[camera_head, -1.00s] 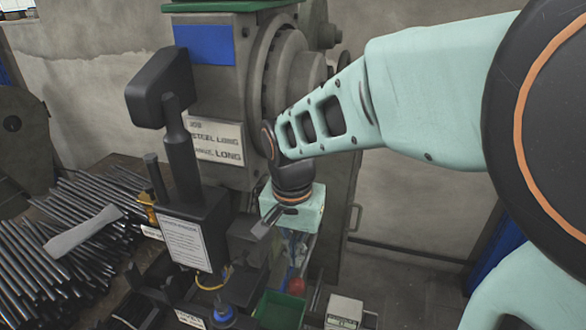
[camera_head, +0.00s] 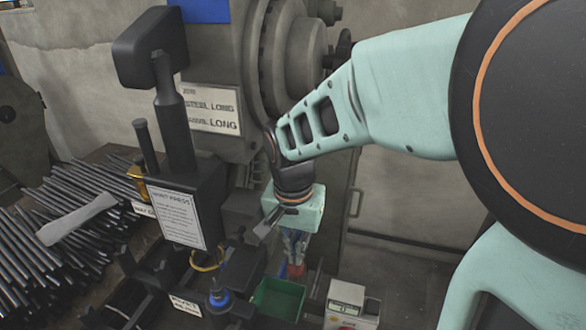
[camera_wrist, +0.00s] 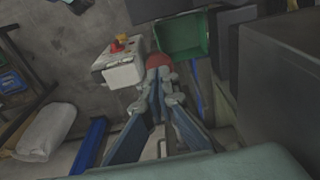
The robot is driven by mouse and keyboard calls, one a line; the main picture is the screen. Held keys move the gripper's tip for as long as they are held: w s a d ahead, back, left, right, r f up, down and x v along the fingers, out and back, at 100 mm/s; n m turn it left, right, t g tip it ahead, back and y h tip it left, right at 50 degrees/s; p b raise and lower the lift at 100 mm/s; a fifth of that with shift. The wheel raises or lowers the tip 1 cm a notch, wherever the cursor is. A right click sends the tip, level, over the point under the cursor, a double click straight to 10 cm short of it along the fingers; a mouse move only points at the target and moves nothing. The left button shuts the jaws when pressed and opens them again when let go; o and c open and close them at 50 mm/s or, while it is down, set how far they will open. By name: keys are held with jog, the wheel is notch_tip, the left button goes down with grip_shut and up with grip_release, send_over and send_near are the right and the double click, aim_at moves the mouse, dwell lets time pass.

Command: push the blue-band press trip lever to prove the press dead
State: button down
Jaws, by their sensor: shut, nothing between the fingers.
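The blue band (camera_head: 203,9) is a blue patch on the grey press at the top of the head view. A short black lever (camera_head: 146,148) stands left of the press's black column; I cannot tell whether it is the trip lever. My gripper (camera_head: 294,256) hangs below my mint wrist, right of the press's front, and is shut and empty. In the wrist view its blue-grey fingers (camera_wrist: 158,88) meet near a red round thing (camera_wrist: 158,61), partly hidden by the fingertips; contact cannot be told. The red thing also shows in the head view (camera_head: 296,271).
A green bin (camera_head: 278,299) and a white box (camera_head: 350,305) stand below my gripper. The box carries a red and yellow button in the wrist view (camera_wrist: 119,44). Many metal rods (camera_head: 70,215) lie on the bench at left. The press body (camera_head: 225,150) is close to my wrist.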

aim_at(295, 266)
jog(key=shift+s+f+b, duration=0.15)
jog(key=shift+f+b, duration=0.45)
jog(key=shift+f, duration=0.3)
jog(key=shift+s+f+b, duration=0.1)
jog(key=shift+f+b, duration=0.55)
jog(key=shift+f, duration=0.35)
jog(key=shift+f+b, duration=0.7)
jog(key=shift+f, duration=0.1)
jog(key=shift+f+b, duration=0.65)
jog(key=shift+f, duration=0.4)
